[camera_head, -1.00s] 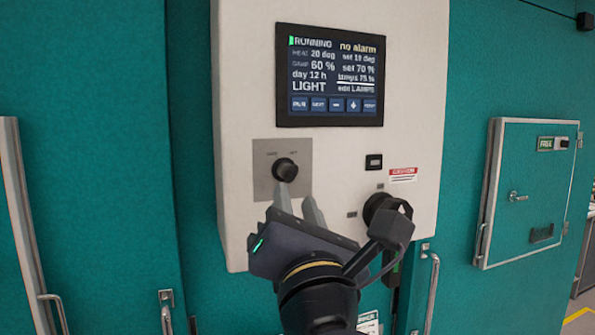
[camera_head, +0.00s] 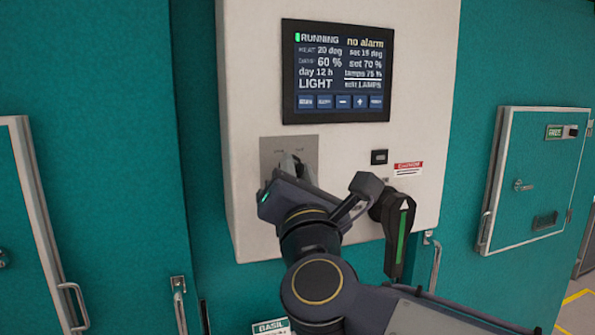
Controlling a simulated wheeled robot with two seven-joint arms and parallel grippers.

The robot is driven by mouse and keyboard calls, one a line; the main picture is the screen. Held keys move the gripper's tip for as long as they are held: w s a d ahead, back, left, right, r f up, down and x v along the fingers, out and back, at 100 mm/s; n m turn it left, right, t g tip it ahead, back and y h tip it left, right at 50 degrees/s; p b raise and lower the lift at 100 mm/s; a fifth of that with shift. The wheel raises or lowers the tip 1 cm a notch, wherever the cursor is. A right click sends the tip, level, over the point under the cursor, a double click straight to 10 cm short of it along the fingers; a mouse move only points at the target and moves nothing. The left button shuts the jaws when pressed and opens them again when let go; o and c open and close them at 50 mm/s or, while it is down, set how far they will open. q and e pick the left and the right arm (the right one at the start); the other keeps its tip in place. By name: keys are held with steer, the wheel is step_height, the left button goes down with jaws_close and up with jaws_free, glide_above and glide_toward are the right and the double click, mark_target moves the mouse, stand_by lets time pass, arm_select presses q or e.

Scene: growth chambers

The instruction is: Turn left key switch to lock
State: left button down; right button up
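The left key switch sits on a grey square plate (camera_head: 309,148) on the white control box, below the screen. Two small labels on the plate are too blurred to read. My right gripper (camera_head: 290,168) is up against this plate, its fingers pointing at it. The fingers hide the black knob, so its angle and whether they grip it do not show. My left gripper is not in view.
A lit screen (camera_head: 337,72) reads RUNNING and no alarm. A black handle with a green stripe (camera_head: 399,240) is close to the right of my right gripper. A small black switch (camera_head: 379,157) and a warning label (camera_head: 408,169) are above it. Teal doors flank the box.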

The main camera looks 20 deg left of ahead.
jaws_close()
steer(key=shift+f+n+y+b, duration=0.25)
steer(key=shift+n+y+b, duration=0.15)
steer(key=shift+n+b, duration=0.6)
steer(key=n+g+y+b, duration=0.1)
steer(key=n+y+b, duration=0.1)
steer(key=n+b, duration=0.1)
steer(key=shift+n+y+b, duration=0.3)
steer(key=shift+n, duration=0.4)
steer(key=n+y+b, duration=0.1)
steer(key=n, duration=0.1)
steer(key=shift+r+n+g, duration=0.1)
steer(key=shift+n+g, duration=0.2)
steer(key=shift+n, duration=0.1)
steer(key=n+g+y, duration=0.1)
steer(key=n, duration=0.1)
steer(key=shift+d+n, duration=0.1)
steer(key=shift+n, duration=0.2)
steer(key=shift+r+n+g+y, duration=0.1)
steer(key=shift+n+g+y, duration=0.4)
steer(key=shift+n, duration=0.9)
steer(key=shift+n+g+y, duration=0.4)
steer(key=shift+n+g, duration=0.2)
steer(key=shift+n, duration=0.8)
steer(key=shift+o, duration=1.3)
jaws_free()
